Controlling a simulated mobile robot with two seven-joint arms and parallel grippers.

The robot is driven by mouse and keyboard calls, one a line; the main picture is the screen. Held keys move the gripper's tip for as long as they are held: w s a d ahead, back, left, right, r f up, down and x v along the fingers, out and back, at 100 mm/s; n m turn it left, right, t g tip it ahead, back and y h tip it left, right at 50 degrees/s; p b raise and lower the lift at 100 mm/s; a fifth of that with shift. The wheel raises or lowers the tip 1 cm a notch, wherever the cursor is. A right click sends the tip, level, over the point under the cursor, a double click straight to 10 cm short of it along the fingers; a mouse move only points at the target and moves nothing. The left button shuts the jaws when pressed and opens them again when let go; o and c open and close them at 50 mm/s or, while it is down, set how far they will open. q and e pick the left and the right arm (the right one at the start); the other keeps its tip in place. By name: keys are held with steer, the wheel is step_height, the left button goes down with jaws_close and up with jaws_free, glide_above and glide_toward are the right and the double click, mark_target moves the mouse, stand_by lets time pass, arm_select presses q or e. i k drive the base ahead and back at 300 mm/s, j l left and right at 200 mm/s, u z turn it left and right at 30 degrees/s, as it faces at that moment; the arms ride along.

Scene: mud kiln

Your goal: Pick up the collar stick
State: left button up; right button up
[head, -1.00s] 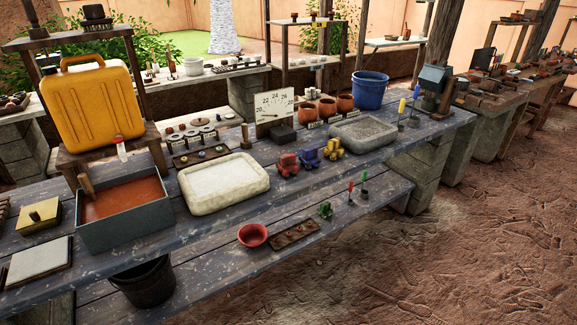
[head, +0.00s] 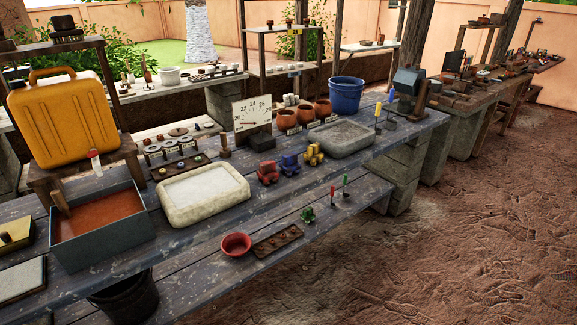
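I cannot tell for certain which thing is the collar stick. A short upright wooden peg on a base (head: 225,146) stands on the bench behind the pale stone basin. A wooden stick (head: 60,196) leans in the left corner of the grey box with red-brown slurry. A red-handled tool (head: 332,192) and a green-handled tool (head: 346,184) stand upright on the low front shelf. A yellow-handled tool (head: 378,112) and a blue-topped one (head: 391,96) stand near the bench's right end. Neither gripper shows.
A yellow jug (head: 62,120) stands on a stool at left. Dirt floor (head: 440,240) at right is open.

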mark_target(56, 196)
steer(key=u, duration=1.5)
